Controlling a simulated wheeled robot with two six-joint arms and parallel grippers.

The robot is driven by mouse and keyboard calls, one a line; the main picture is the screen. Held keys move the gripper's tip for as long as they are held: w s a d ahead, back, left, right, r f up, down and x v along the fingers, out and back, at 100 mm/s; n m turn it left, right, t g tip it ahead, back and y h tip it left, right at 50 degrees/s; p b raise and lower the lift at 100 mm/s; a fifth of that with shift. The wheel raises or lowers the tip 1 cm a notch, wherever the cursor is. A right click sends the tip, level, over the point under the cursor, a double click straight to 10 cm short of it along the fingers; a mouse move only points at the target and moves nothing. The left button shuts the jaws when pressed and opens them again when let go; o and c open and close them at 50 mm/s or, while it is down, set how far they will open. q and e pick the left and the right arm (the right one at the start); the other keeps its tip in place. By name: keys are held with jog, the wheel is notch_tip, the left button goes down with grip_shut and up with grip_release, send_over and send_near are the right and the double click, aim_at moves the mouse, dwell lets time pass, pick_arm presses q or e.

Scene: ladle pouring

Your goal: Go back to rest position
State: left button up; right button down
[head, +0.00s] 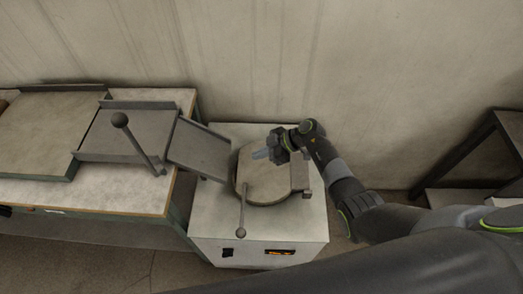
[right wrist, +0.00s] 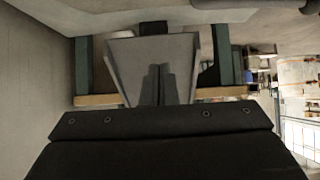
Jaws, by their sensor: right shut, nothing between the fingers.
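My right gripper (head: 262,154) reaches in from the right in the head view, over the round lid (head: 268,184) on the pale box-shaped unit. Its fingers point left, and I cannot tell how far above the lid they are. In the right wrist view, the two dark fingers of the right gripper (right wrist: 158,84) lie together with nothing between them. My left gripper shows in neither view. No ladle can be made out clearly.
A sloping grey chute (head: 200,150) leads from the workbench (head: 95,200) toward the pale unit (head: 258,230). A ball-topped lever (head: 121,120) rises above the bench, and another handle (head: 242,205) stands at the lid's front. A dark rack (head: 470,150) stands at right; a wall closes the back.

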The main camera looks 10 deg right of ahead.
jog(key=shift+s+d+r, duration=0.1)
jog(key=shift+d+r, duration=0.2)
jog(key=shift+d, duration=0.05)
